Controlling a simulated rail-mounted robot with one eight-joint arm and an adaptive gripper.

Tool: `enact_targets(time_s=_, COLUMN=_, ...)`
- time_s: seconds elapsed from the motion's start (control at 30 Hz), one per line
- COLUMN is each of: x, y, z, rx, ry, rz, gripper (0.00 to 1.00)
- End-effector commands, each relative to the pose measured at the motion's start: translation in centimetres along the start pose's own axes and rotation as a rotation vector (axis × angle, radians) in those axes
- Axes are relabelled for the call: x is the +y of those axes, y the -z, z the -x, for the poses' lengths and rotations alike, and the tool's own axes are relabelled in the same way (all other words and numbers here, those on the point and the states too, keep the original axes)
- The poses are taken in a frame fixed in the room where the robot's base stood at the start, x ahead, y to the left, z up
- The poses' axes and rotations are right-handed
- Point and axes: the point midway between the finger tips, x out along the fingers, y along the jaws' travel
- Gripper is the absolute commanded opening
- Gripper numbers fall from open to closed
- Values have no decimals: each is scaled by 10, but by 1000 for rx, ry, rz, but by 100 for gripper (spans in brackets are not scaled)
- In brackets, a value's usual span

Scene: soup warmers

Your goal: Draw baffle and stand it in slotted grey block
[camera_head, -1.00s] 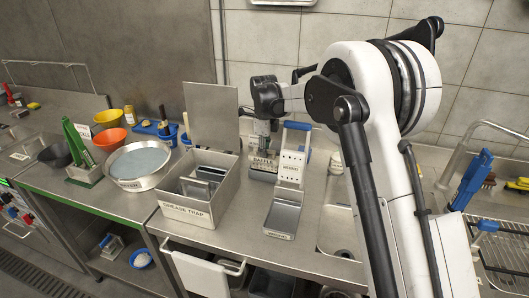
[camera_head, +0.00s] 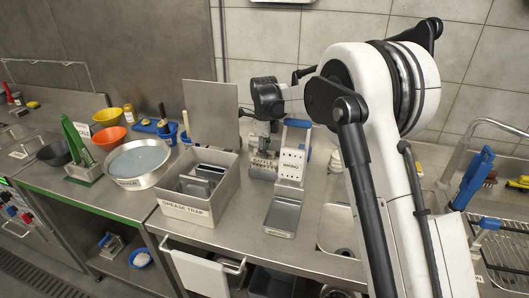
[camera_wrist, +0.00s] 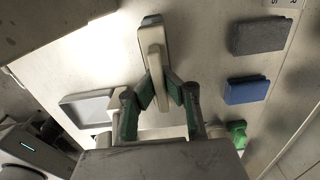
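In the head view my gripper (camera_head: 262,132) points down over the slotted grey block (camera_head: 262,172), which carries a label on its front. In the wrist view my gripper's green-padded fingers (camera_wrist: 161,92) close on a pale, narrow piece (camera_wrist: 157,60), apparently the baffle seen from above. The fingers and arm hide its lower edge, so I cannot tell if it sits in a slot. The open grease trap (camera_head: 184,210) stands left of the block, with dark grey plates (camera_head: 203,173) inside.
A white and blue slicer (camera_head: 291,165) stands close right of the block, with a grey tray (camera_head: 282,216) in front. The trap's lid (camera_head: 211,115) stands upright behind it. A round sieve (camera_head: 138,163) is at left. In the wrist view a grey pad (camera_wrist: 260,35) and blue pad (camera_wrist: 247,90) lie at right.

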Motion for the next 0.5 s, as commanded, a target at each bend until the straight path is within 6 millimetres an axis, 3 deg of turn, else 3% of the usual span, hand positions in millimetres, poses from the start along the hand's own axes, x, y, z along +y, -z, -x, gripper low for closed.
enact_targets(time_s=0.5, x=0, y=0, z=-12, rx=0, ry=0, rz=0, gripper=0)
